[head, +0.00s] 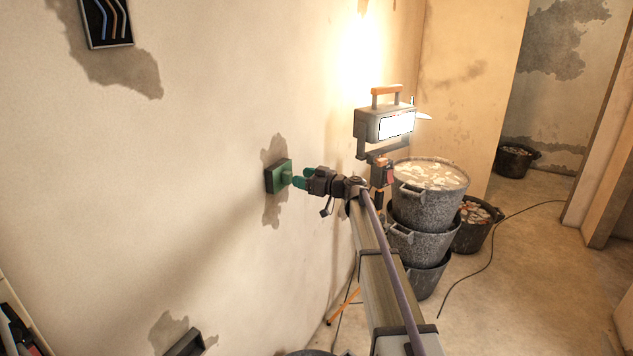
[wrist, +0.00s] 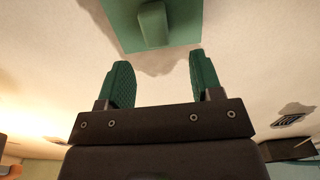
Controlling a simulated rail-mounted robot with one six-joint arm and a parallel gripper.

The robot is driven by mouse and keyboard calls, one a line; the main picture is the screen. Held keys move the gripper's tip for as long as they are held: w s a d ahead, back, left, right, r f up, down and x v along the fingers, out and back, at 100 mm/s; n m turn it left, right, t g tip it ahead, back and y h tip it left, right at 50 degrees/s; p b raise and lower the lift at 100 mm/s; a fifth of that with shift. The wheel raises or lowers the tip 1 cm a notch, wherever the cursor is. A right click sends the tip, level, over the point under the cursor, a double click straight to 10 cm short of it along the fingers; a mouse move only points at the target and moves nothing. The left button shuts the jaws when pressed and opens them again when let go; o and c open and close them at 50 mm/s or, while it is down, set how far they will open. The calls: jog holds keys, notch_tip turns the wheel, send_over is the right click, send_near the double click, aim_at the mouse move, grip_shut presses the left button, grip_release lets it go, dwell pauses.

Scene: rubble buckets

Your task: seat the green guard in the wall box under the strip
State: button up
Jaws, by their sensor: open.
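The green guard (head: 274,178), a square plate with a raised grip block, is at the wall over a grey bare patch. The wall box behind it is hidden, so I cannot tell how deep the guard sits. In the wrist view the guard (wrist: 190,22) is at the top, its block pointing towards me. My gripper (head: 297,180) is just right of the block in the head view. Its teal fingers are apart and empty in the wrist view (wrist: 159,62), with the block beyond the tips. I cannot make out a strip.
An open wall box with bent coloured wires (head: 107,20) is at upper left. Another dark box (head: 185,344) is low on the wall. A lit work lamp (head: 385,122) and stacked rubble buckets (head: 420,212) stand right of my gripper. A cable crosses the floor.

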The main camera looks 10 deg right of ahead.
aim_at(291, 174)
jog(key=x, duration=0.5)
jog(key=shift+w+a, duration=0.1)
jog(key=shift+w, duration=0.15)
jog(key=c, duration=1.1)
